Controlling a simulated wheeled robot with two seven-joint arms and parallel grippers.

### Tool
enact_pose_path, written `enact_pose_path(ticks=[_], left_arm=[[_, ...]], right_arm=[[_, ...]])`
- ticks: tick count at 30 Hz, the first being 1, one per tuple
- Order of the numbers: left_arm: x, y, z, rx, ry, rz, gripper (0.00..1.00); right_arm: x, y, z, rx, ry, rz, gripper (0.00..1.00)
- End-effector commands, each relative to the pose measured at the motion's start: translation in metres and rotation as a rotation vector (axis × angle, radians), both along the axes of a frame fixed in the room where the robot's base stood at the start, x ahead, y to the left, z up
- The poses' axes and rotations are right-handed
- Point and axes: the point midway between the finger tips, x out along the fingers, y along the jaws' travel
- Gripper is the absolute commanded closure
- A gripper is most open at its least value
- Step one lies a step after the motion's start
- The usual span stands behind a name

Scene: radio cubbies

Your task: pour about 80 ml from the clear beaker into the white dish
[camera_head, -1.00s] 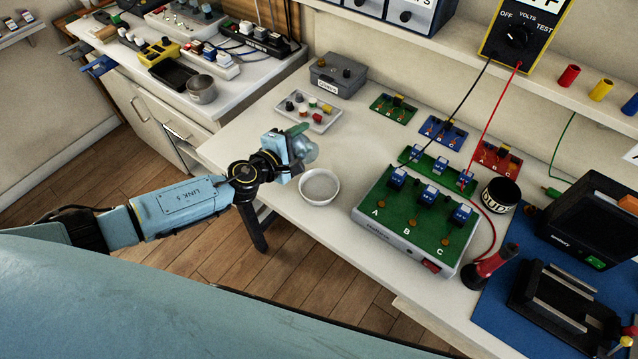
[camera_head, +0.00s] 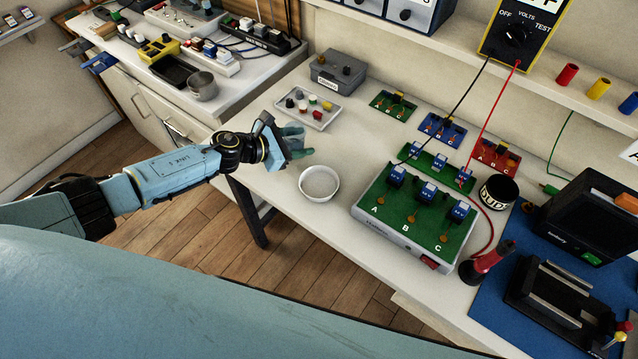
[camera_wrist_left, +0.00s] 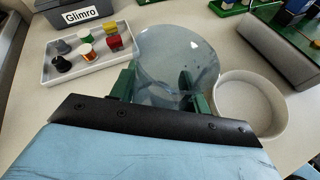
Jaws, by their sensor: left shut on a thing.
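My left gripper (camera_head: 296,143) is shut on the clear beaker, above the table's left front part. In the left wrist view the clear beaker (camera_wrist_left: 178,55) stands between the green fingers. In the head view the gripper mostly hides it. The liquid level in it is hard to make out. The white dish (camera_head: 319,196) is a round, shallow bowl on the table, just right of and nearer than the gripper. My right gripper is out of view.
A pale tray (camera_head: 322,119) of small coloured parts and a grey labelled box (camera_head: 338,73) lie behind the gripper. A green-topped board (camera_head: 412,222) stands right of the dish. A metal cup (camera_head: 202,87) is on the left counter. Bare table surrounds the dish.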

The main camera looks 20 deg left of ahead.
Motion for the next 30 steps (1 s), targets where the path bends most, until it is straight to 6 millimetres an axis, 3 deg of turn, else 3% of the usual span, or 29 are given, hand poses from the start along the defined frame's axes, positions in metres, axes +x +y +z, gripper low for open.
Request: enact_pose_path(ticks=[3, 9, 16, 30], left_arm=[[0.004, 0.004, -0.006, -0.085, 0.067, 0.001, 0.79], [0.005, 0.006, -0.006, -0.165, 0.131, -0.001, 0.79], [0.006, 0.007, -0.005, -0.189, 0.15, -0.002, 0.79], [0.006, 0.007, -0.005, -0.187, 0.148, -0.002, 0.79]], right_arm=[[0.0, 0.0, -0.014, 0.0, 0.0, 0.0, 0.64], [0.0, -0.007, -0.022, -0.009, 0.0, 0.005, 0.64], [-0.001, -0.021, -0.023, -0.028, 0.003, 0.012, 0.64], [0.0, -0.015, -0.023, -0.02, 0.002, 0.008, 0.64]])
